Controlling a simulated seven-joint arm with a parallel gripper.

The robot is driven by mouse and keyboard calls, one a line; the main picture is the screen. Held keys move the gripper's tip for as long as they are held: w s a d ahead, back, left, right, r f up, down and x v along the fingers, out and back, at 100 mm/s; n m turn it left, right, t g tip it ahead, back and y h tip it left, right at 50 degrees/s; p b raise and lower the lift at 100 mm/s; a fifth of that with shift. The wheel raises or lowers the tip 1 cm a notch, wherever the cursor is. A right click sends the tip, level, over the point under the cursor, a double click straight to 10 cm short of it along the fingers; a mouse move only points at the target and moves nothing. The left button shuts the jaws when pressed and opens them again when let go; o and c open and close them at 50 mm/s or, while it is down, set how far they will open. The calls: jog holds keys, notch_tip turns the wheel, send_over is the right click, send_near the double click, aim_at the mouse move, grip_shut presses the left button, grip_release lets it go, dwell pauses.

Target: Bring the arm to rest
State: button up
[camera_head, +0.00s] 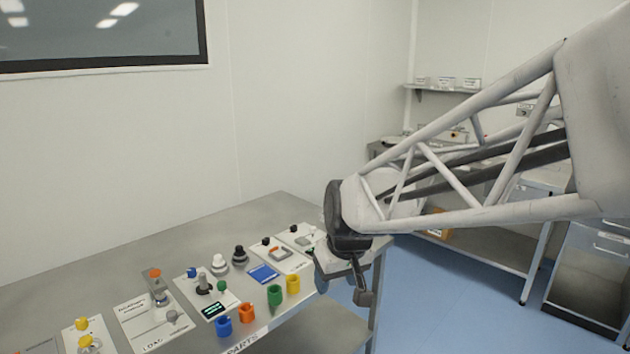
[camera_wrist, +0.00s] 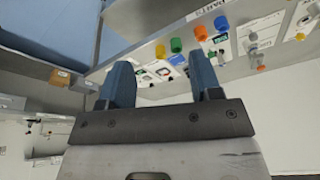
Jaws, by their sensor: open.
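My gripper (camera_head: 343,284) hangs from the dark wrist at the right end of the grey table (camera_head: 275,208), near its edge in the head view. In the wrist view the two blue fingers of my gripper (camera_wrist: 165,84) stand wide apart with nothing between them. The gripper is open and empty. In the head view my pale lattice arm reaches in from the right and hides part of the back wall and side bench.
Blue (camera_head: 224,326), orange (camera_head: 247,313), green (camera_head: 274,295) and yellow (camera_head: 293,284) cups line the table front. Behind them are a blue pad (camera_head: 263,274) and panels with knobs. A steel bench (camera_head: 480,264) stands at right; blue floor (camera_head: 425,310) lies clear between.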

jog(key=s+d+m+h, duration=0.1)
jog(key=s+d+m, duration=0.1)
jog(key=s+d, duration=0.5)
jog(key=s+d+m, duration=0.2)
jog(key=s+d, duration=0.5)
jog(key=s, duration=0.6)
jog(key=shift+s+d+f+m+h, duration=0.15)
jog(key=shift+s+f+m+h, duration=0.15)
jog(key=shift+m+h, duration=0.1)
